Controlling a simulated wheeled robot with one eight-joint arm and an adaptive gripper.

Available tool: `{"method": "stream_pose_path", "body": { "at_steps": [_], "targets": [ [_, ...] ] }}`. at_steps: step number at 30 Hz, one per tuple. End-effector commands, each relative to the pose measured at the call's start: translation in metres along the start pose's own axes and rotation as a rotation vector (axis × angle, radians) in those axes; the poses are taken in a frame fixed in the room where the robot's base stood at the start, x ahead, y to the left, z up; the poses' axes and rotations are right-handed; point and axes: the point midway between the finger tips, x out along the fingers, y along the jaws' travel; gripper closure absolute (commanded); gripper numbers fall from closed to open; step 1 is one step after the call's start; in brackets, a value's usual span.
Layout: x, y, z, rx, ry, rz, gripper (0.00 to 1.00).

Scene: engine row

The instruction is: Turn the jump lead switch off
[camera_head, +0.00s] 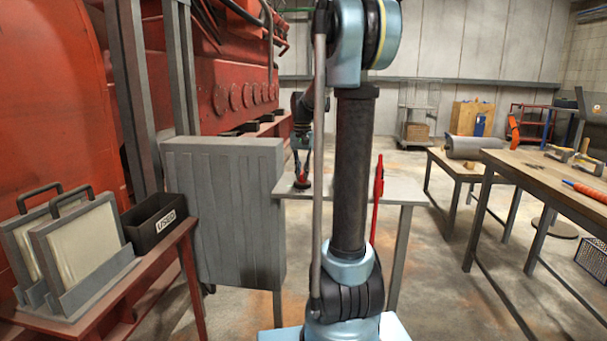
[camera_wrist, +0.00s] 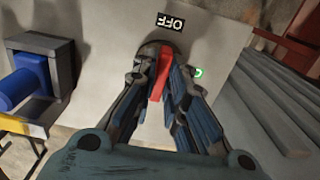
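The jump lead switch has a red handle (camera_wrist: 160,75) on a dark round base, set on a pale grey panel (camera_wrist: 110,45) in the wrist view. A black OFF label (camera_wrist: 171,21) is above the base. A green label, partly hidden, is at the right. My gripper (camera_wrist: 162,85) has one finger on each side of the red handle, very close to it; I cannot tell whether both touch it. In the head view my gripper (camera_head: 302,178) is low over the grey stand, small and partly behind my arm.
The grey stand (camera_head: 405,190) has a red upright item (camera_head: 378,190) at its right. A grey ribbed cabinet (camera_head: 225,210) is left of it. A black USED bin (camera_head: 154,222) is on the red bench. A wooden workbench (camera_head: 535,172) is at right, with open floor between.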

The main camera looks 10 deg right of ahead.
Motion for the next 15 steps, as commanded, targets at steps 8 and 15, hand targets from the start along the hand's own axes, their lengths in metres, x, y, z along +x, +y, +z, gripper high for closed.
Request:
{"method": "stream_pose_path", "body": {
  "at_steps": [8, 15],
  "targets": [
    [-0.0002, 0.0, -0.001, 0.001, 0.002, 0.0, 0.7],
    [-0.0064, -0.0001, -0.0013, 0.001, 0.003, 0.0, 0.7]
  ]
}}
